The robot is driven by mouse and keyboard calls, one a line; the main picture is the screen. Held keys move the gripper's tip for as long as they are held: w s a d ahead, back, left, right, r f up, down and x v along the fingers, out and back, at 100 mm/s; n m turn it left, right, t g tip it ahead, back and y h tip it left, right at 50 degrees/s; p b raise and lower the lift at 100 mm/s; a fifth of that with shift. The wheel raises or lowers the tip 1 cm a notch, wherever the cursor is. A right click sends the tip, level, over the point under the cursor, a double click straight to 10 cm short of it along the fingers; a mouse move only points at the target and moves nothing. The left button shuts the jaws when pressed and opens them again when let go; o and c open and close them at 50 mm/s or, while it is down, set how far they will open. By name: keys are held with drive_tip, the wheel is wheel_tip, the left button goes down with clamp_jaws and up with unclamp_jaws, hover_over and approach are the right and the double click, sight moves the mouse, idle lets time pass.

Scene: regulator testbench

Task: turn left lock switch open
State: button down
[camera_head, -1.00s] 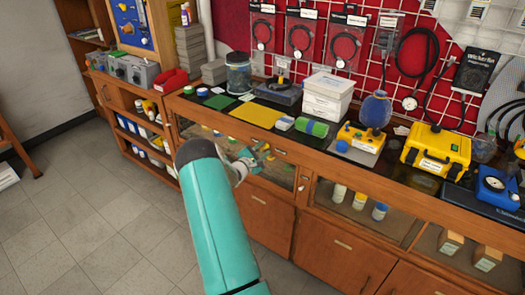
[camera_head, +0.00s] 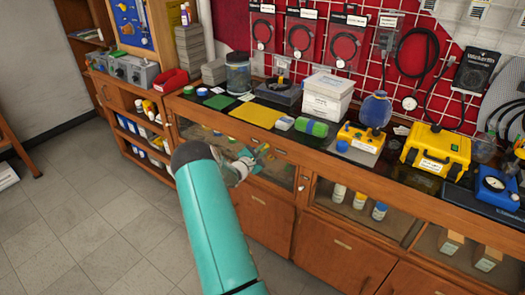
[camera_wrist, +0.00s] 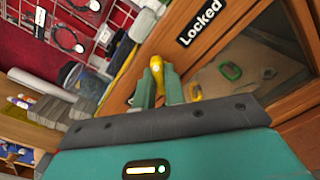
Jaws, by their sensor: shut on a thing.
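My gripper (camera_wrist: 159,76) shows in the wrist view with its two green fingers close together. They are shut on the lock switch (camera_wrist: 157,70), which is mostly hidden between them. A black "Locked" label (camera_wrist: 200,23) is on the wooden cabinet frame just beyond and to the right of the fingers. In the head view my gripper (camera_head: 258,153) is at the upper wooden edge of the left glass-fronted cabinet, partly behind my own arm. The angle of the switch cannot be made out.
The counter holds a yellow mat (camera_head: 255,116), a green cylinder (camera_head: 312,128), white boxes (camera_head: 327,96) and a yellow case (camera_head: 437,150). The glass cabinet section to the right holds several bottles (camera_head: 360,200). The tiled floor (camera_head: 90,225) in front is clear.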

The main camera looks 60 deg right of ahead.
drive_tip(key=n, duration=0.4)
drive_tip(key=shift+w, duration=0.1)
drive_tip(key=n, duration=0.4)
drive_tip(key=shift+n, duration=0.3)
drive_tip(key=n, duration=0.4)
drive_tip(key=shift+n, duration=2.2)
drive_tip(key=c, duration=1.5)
unclamp_jaws()
drive_tip(key=shift+o, duration=0.2)
